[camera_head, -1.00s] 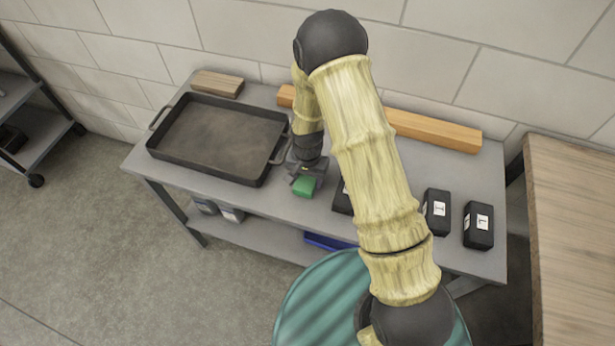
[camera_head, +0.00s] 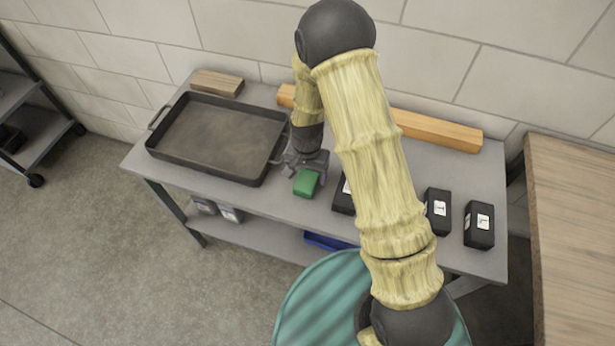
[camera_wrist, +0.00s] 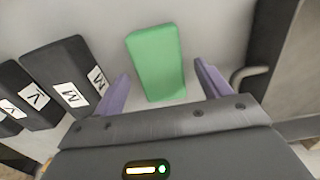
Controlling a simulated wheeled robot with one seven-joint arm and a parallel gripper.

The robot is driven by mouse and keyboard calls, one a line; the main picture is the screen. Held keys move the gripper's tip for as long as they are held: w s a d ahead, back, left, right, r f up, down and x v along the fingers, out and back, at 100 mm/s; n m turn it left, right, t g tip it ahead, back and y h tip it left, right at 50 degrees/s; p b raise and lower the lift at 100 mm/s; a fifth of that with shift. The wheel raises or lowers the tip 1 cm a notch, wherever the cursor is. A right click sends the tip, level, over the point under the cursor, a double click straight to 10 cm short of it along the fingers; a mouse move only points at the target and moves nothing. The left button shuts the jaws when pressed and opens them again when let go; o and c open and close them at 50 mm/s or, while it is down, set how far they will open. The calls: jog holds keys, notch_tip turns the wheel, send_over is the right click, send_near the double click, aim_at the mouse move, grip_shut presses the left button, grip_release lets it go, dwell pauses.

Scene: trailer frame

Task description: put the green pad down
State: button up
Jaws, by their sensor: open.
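The green pad (camera_head: 306,183) lies on the grey table top (camera_head: 262,200), near its front edge, between the dark tray and the black blocks. My gripper (camera_head: 305,166) is open just behind and above the pad. In the wrist view the green pad (camera_wrist: 156,62) lies ahead of my gripper (camera_wrist: 160,88), roughly between the lines of its two spread purple fingers, and no finger is seen touching it.
A dark tray (camera_head: 270,164) stands left of the pad. Black labelled blocks (camera_head: 437,211) stand to the right, partly hidden by my arm. A long wooden beam (camera_head: 440,131) and a small wooden block (camera_head: 217,83) lie at the back.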

aim_at(309, 178)
notch_tip(309, 178, up, 9)
jog(key=b, duration=0.1)
jog(key=shift+r, duration=0.2)
dwell(0.6)
jog(key=s+d+r+n+t, duration=0.2)
jog(key=s+d+r+n, duration=0.2)
jog(key=s+d+r, duration=0.6)
jog(key=s+d, duration=0.2)
jog(key=d, duration=0.1)
jog(key=shift+s+d+r+t, duration=0.25)
jog(key=shift+d+r+t, duration=0.05)
dwell(0.8)
